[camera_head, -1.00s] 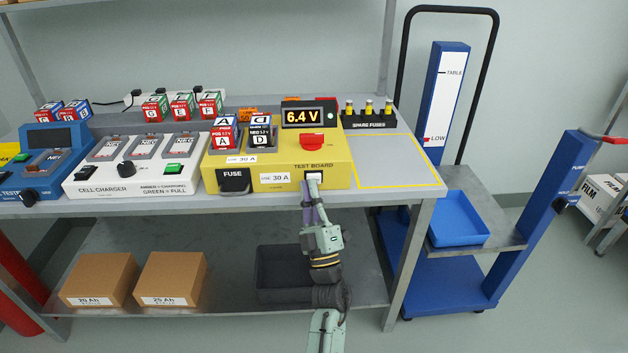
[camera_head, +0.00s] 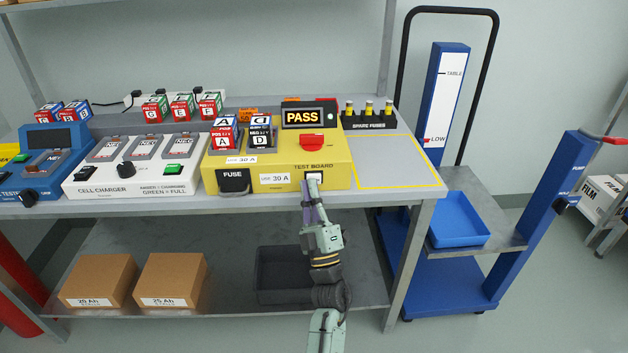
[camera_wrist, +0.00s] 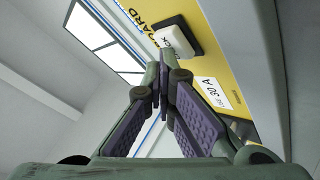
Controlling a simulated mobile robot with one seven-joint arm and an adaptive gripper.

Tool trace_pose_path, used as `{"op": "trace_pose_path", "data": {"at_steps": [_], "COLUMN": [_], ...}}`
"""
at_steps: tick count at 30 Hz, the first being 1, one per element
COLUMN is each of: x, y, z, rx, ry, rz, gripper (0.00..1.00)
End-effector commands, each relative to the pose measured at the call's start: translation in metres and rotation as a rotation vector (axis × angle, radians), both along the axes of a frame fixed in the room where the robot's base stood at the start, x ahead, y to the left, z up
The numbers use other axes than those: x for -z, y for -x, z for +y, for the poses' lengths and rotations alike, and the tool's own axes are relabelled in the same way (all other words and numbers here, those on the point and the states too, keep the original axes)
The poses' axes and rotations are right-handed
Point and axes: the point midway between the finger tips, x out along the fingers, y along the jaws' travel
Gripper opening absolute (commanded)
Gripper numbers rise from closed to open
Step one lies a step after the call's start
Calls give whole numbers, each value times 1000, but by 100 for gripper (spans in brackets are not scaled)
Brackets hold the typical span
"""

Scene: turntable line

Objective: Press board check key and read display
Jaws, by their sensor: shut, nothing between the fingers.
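The yellow test board (camera_head: 335,178) stands on the grey table. Its black display (camera_head: 303,115) reads "PASS" in yellow, with a green light beside it. The white check key (camera_head: 313,178) is on the board's front face; it also shows in the wrist view (camera_wrist: 174,40), its label partly readable as "CK". My gripper (camera_head: 310,186) is shut and empty, its fingertips at the key in the head view. In the wrist view the closed fingertips (camera_wrist: 160,85) appear just below the key; I cannot tell whether they touch it. Cells A (camera_head: 223,138) and D (camera_head: 260,138) sit in the board's slots.
A red switch (camera_head: 312,141) is on the board's top and a black fuse holder (camera_head: 234,181) is on its front. Spare fuses (camera_head: 368,121) stand behind. The yellow-outlined area (camera_head: 395,165) at right is clear. A cell charger (camera_head: 130,178) stands left of the board.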

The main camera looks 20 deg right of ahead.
Motion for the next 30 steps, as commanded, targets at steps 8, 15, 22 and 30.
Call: {"op": "trace_pose_path", "data": {"at_steps": [8, 15, 22, 30], "x": [0, 0, 1, 1], "y": [13, 14, 26, 52], "z": [3, 4, 7, 15], "rx": [0, 0, 0, 0], "ry": [0, 0, 0, -1], "rz": [1, 0, 1, 1], "gripper": [0, 0, 0, 0]}}
